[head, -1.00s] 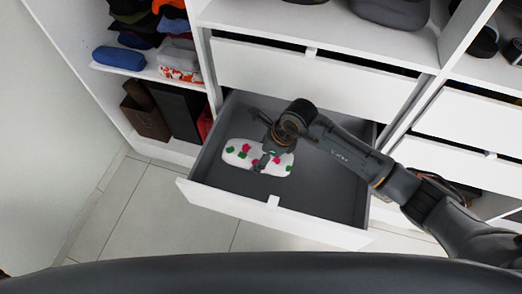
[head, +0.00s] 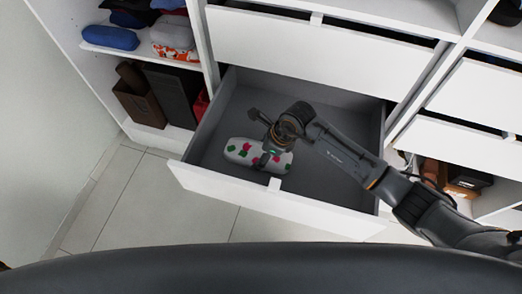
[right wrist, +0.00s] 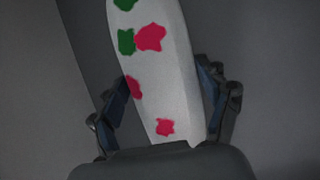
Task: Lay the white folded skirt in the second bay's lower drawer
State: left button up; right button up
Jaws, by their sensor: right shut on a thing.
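The white folded skirt (head: 243,151), with green and pink-red patches, is in the open lower drawer (head: 335,199) of the second bay, towards its left half. My right gripper (head: 273,158) reaches down into the drawer and is shut on the skirt near its right end. In the right wrist view the skirt (right wrist: 163,65) runs up between the two fingers (right wrist: 165,105), which touch or nearly touch its sides. I cannot tell whether the skirt rests on the drawer floor. My left gripper is not in view.
At left, a shelf holds a blue roll (head: 110,38) and an orange-white folded item (head: 174,38); below are a brown box (head: 139,101) and a dark box. The drawer's right half is clear.

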jog(key=shift+f+b, duration=0.35)
jog(key=shift+f, duration=0.1)
dwell(0.5)
jog(key=o, duration=0.9)
jog(key=shift+r, duration=0.15)
jog(key=shift+c, duration=0.2)
notch_tip(320, 180, up, 9)
jog(key=p, duration=0.7)
